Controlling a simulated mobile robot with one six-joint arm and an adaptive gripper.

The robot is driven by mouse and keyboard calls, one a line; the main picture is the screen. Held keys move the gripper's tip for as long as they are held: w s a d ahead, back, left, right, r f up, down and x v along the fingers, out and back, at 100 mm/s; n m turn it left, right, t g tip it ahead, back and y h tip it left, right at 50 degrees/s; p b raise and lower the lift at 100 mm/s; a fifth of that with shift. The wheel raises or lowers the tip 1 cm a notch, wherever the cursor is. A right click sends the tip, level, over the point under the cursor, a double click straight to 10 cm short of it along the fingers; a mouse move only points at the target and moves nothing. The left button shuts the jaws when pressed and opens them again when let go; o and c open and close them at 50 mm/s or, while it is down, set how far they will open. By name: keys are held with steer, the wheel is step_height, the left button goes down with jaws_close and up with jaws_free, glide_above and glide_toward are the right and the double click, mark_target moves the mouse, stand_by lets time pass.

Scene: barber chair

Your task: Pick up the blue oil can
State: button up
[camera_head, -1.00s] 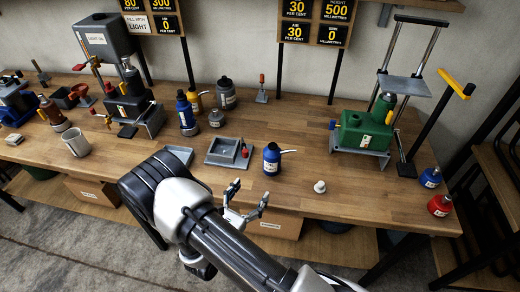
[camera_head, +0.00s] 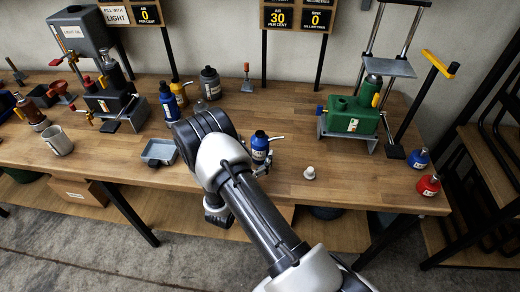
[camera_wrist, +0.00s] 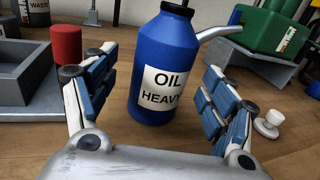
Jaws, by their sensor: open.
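The blue oil can (camera_wrist: 165,65) stands upright on the wooden bench in the wrist view. It has a black cap, a white label reading "OIL HEAVY" and a grey spout pointing right. My gripper (camera_wrist: 150,92) is open, with one blue-padded finger on each side of the can's near side; I see gaps between the fingers and the can.
A grey tray (camera_head: 158,151) and several bottles stand to the left. A small white knob (camera_head: 309,173) sits right of the can. The green machine (camera_head: 352,118) stands at the back right, with small blue (camera_head: 418,157) and red (camera_head: 428,185) bottles near the right edge.

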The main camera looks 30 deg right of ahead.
steer(key=x, duration=0.3)
steer(key=shift+w+d+f, duration=0.1)
steer(key=shift+w+d, duration=0.1)
steer(key=shift+d, duration=0.15)
steer(key=c, duration=1.6)
